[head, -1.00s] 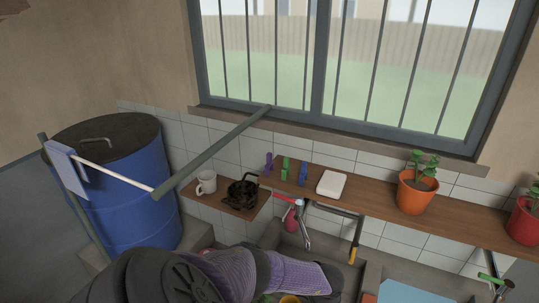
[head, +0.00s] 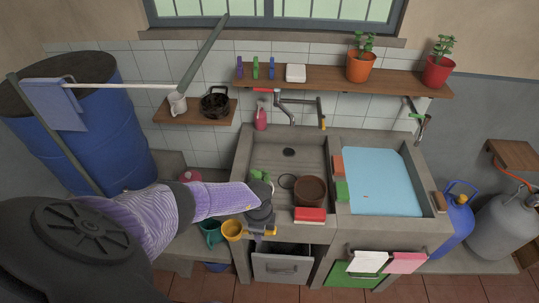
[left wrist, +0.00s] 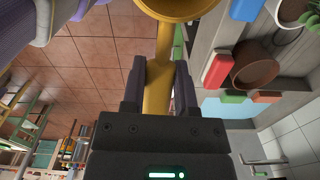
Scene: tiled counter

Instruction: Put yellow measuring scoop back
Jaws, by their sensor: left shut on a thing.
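The yellow measuring scoop (head: 232,230) shows at the sink unit's front left edge in the head view. My left gripper (head: 261,229) is shut on its handle. In the left wrist view, the yellow handle (left wrist: 157,88) runs between the two fingers of my left gripper (left wrist: 160,80), with the round bowl (left wrist: 180,8) cut off at the top. A teal-green cup or scoop (head: 211,232) is just left of the yellow one. I cannot tell whether the yellow scoop touches the edge. My right gripper is not in view.
A brown pot (head: 310,190) and a red block (head: 310,214) are right of the gripper. Green items (head: 260,177) lie behind it. A blue-filled basin (head: 378,180) is at right. Below are a drawer (head: 281,267) and hanging cloths (head: 367,262).

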